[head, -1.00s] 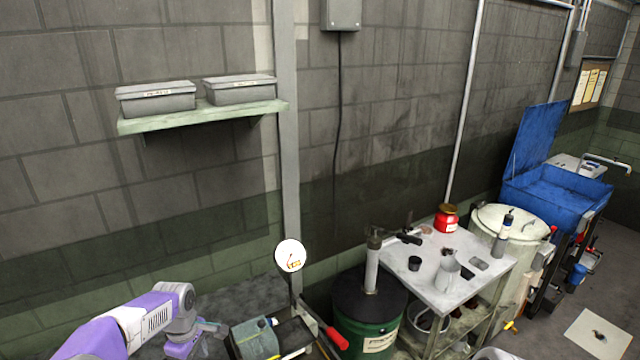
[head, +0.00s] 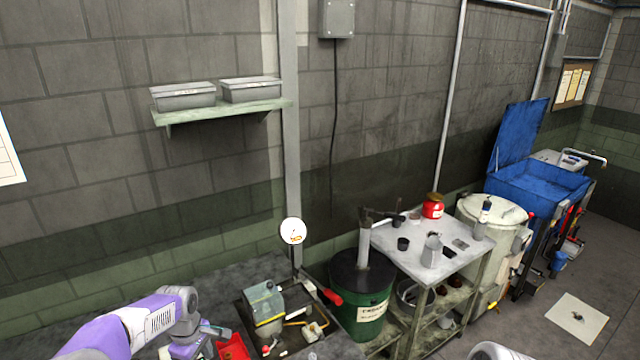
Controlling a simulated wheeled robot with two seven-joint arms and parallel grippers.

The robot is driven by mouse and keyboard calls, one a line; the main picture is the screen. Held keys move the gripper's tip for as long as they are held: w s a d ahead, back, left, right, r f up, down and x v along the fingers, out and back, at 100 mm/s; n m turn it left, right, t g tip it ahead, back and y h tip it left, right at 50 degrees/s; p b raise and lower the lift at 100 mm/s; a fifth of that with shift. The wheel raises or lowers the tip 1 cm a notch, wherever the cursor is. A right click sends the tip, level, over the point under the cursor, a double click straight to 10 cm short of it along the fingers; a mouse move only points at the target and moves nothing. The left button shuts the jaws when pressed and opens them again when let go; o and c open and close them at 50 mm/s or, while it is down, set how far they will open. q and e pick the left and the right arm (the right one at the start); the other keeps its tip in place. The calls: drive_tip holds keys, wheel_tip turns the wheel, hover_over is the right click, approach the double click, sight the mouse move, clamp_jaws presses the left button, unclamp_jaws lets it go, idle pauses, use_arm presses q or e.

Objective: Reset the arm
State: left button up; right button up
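My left arm, purple and grey, comes in from the lower left of the head view. My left gripper (head: 212,332) is at its end, low over the dark bench; it is small and partly cut off, so I cannot tell whether it is open or shut. A red tray-like thing (head: 232,346) is just right of it. On my right side only a pale rounded part shows at the bottom edge; no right gripper fingers are in view.
A grey-green machine block (head: 264,304) sits on the bench (head: 90,318). Right of it stand a green drum (head: 362,312) with a pump, a metal table (head: 398,244) with cups and a red can, a white barrel (head: 492,222) and a blue parts washer (head: 540,186). A shelf (head: 222,112) holds two grey boxes.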

use_arm(q)
drive_tip(key=d+f+m, duration=0.1)
drive_tip(key=d+f, duration=0.1)
drive_tip(key=f, duration=0.1)
drive_tip(key=d+f+m+h, duration=0.1)
drive_tip(key=d+f, duration=0.1)
drive_tip(key=f, duration=0.2)
drive_tip(key=d+f+m, duration=0.1)
drive_tip(key=d+f, duration=0.1)
drive_tip(key=f, duration=0.1)
drive_tip(key=shift+s+d+f+m+h, duration=0.2)
drive_tip(key=shift+d+f+m+h, duration=0.1)
drive_tip(key=shift+d+f+m, duration=0.1)
drive_tip(key=s+d+f+m+h, duration=0.1)
drive_tip(key=s+d+f+m, duration=0.45)
drive_tip(key=s, duration=0.55)
drive_tip(key=s+d+f+m+h, duration=0.1)
drive_tip(key=s+d+f+m, duration=0.2)
drive_tip(key=s+d+f, duration=0.65)
wheel_tip(320, 180, down, 8)
drive_tip(key=a+b, duration=0.2)
drive_tip(key=b, duration=0.8)
drive_tip(key=shift+a, duration=0.25)
use_arm(e)
wheel_tip(320, 180, down, 10)
drive_tip(key=w, duration=0.1)
drive_tip(key=shift+w+f, duration=0.15)
drive_tip(key=shift+w, duration=0.1)
